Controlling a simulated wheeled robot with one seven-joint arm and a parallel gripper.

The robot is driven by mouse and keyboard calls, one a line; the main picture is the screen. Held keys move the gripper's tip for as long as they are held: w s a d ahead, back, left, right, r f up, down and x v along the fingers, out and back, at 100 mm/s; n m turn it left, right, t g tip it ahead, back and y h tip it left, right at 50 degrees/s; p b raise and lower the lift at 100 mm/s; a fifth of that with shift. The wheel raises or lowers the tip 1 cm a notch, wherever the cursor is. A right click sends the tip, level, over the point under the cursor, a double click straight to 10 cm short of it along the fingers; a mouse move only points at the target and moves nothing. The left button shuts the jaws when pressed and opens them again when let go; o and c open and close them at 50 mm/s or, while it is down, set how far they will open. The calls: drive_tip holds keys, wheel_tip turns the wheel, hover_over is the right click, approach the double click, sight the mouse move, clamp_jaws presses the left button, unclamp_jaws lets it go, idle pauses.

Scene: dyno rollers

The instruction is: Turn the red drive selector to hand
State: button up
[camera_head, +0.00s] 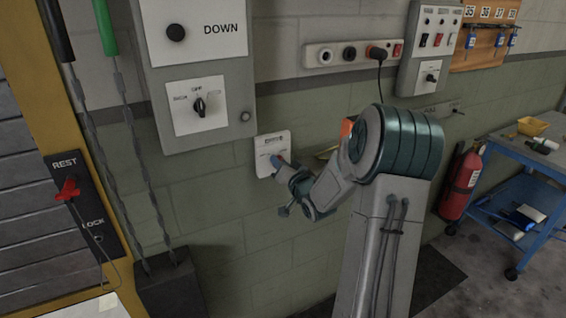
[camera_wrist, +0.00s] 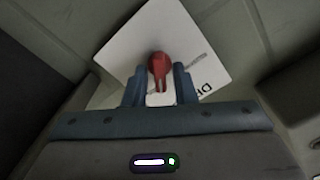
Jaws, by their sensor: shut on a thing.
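The red drive selector (camera_wrist: 160,68) is a red knob on a white square plate (camera_wrist: 128,52), seen in the wrist view. In the head view the plate (camera_head: 266,146) is on the wall below the grey control box, with dark lettering along its top. My gripper (camera_wrist: 160,82) has its two blue fingers on either side of the knob, shut on it. In the head view my gripper (camera_head: 277,163) reaches the plate from the right and hides most of the knob. The position labels are too small or hidden to read.
A grey control box (camera_head: 243,72) with a black rotary switch (camera_head: 200,106) hangs above left of the plate. A socket strip (camera_head: 337,53) with a plugged cable is above right. A red fire extinguisher (camera_head: 461,184) and a blue trolley (camera_head: 520,185) stand at the right.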

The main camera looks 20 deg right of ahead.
drive_tip(key=shift+m, duration=0.9)
drive_tip(key=shift+d, duration=0.1)
drive_tip(key=o, duration=0.7)
drive_tip(key=shift+s, duration=0.1)
drive_tip(key=s, duration=0.7)
drive_tip(key=s+b, duration=0.1)
drive_tip(key=s, duration=0.5)
drive_tip(key=shift+s+d, duration=0.2)
drive_tip(key=shift+s, duration=0.15)
